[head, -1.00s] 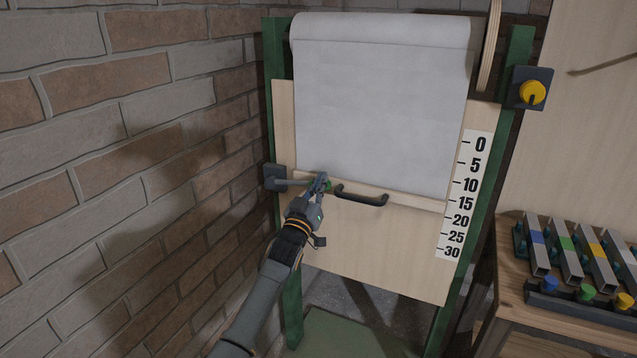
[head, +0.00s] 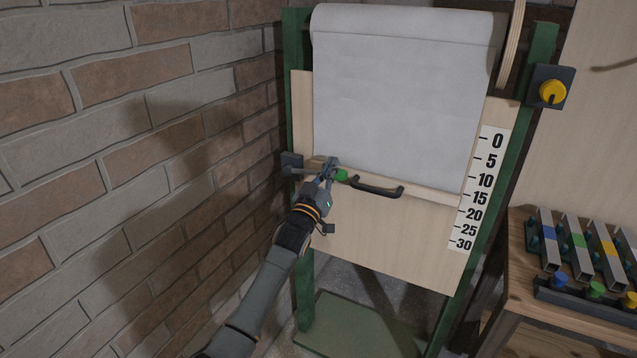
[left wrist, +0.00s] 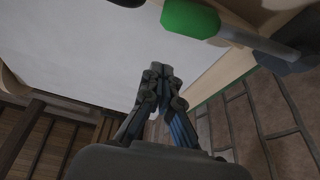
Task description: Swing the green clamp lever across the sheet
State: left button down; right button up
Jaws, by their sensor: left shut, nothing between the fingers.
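The clamp lever is a grey rod with a green knob (head: 341,175), fixed to a dark pivot block (head: 291,163) at the board's left edge. The rod runs rightward near the sheet's lower left corner, partly hidden by my gripper. The pale sheet (head: 400,95) hangs down the board from a roll. My left gripper (head: 331,163) is shut and empty, just left of the knob in the head view. In the left wrist view the green knob (left wrist: 190,18) is above and right of the shut fingertips (left wrist: 160,68), apart from them in that picture. My right gripper is not visible.
A wooden bar with a black handle (head: 378,187) crosses the sheet's lower edge. A number scale (head: 477,188) and a yellow knob (head: 552,91) are at the right. A bench (head: 520,285) holds several colour-marked bars. A brick wall (head: 150,180) stands close at left.

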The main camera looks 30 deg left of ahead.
pick_arm(q)
jog(key=v, duration=0.7)
jog(key=shift+b, duration=0.3)
jog(key=shift+s+d+r, duration=0.1)
jog(key=s+d+f+m+g, duration=0.1)
jog(key=s+f+g, duration=0.2)
jog(key=f, duration=0.9)
jog(key=s+d+f+g+p, duration=0.1)
jog(key=s+d+f+g, duration=0.1)
jog(key=f, duration=0.9)
jog(key=s+d+f+m+g, duration=0.1)
jog(key=s+f+g, duration=0.2)
jog(key=f, duration=0.9)
jog(key=s+d+f+g+h, duration=0.1)
jog(key=s+d+f+g, duration=0.15)
jog(key=s+f, duration=0.65)
jog(key=s+d+f+m+g, duration=0.2)
jog(key=s+f+g, duration=0.4)
jog(key=s+f, duration=1.2)
jog(key=s+d+f+g, duration=0.1)
jog(key=s+g, duration=0.1)
jog(key=s, duration=0.9)
jog(key=s+d+f+g+p, duration=0.1)
jog(key=s+f+g, duration=0.1)
jog(key=s, duration=1)
jog(key=shift+m+h, duration=0.3)
jog(key=shift+m, duration=0.1)
